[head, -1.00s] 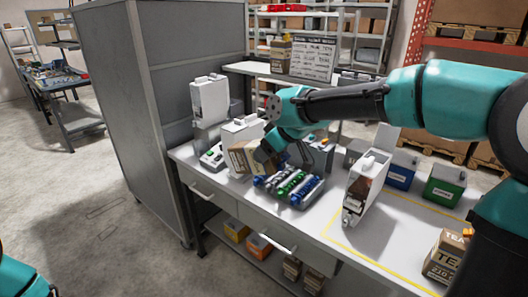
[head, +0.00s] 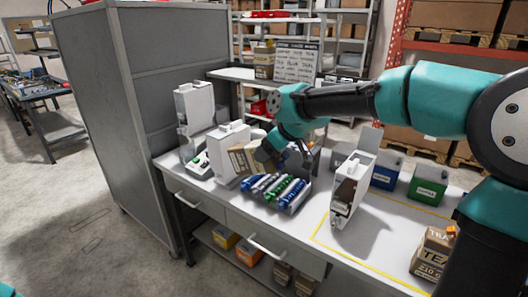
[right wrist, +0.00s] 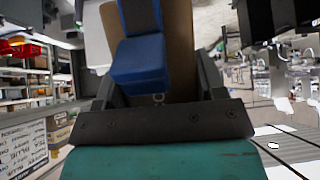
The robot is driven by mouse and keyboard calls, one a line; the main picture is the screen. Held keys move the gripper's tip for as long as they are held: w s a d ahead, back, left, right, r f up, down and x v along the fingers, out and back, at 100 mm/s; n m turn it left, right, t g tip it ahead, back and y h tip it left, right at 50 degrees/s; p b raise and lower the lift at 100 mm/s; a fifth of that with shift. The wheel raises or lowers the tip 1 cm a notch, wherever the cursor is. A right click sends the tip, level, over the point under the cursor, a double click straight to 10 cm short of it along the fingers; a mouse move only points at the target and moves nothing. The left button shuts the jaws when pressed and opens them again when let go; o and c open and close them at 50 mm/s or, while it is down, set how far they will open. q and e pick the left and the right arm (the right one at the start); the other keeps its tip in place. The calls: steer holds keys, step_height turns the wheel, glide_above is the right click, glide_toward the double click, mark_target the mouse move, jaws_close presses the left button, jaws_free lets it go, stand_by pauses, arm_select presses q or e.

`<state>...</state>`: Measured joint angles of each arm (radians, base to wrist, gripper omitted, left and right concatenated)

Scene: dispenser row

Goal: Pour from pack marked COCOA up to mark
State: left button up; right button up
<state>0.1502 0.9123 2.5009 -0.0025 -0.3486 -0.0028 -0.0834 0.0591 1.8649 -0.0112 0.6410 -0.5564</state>
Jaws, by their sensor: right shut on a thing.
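My right gripper (head: 266,158) is shut on a brown pack (head: 242,158) over the back left of the bench. The pack is tilted and its marking cannot be read. In the right wrist view a brown surface (right wrist: 181,45), apparently the pack, fills the space between the fingers, partly behind a blue block. A white dispenser (head: 231,139) stands just behind and left of the pack; I cannot tell whether they touch. Another white dispenser (head: 192,104) stands farther left, and one with a dark window (head: 356,170) stands to the right. No fill mark is readable. My left gripper is out of view.
Blue (head: 384,176) and green (head: 427,189) boxes stand back right. A pack marked TEA (head: 430,262) sits at the right edge. The yellow-outlined area (head: 370,235) has clear room.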

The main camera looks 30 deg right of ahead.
steer(key=d+r, duration=0.2)
steer(key=d, duration=1.3)
steer(key=d+r+m+t, duration=0.1)
steer(key=d+r, duration=0.2)
steer(key=d, duration=1.3)
steer(key=shift+d+r+h, duration=0.15)
steer(key=shift+r+h, duration=0.1)
steer(key=shift+h, duration=0.15)
stand_by(3.8)
stand_by(0.7)
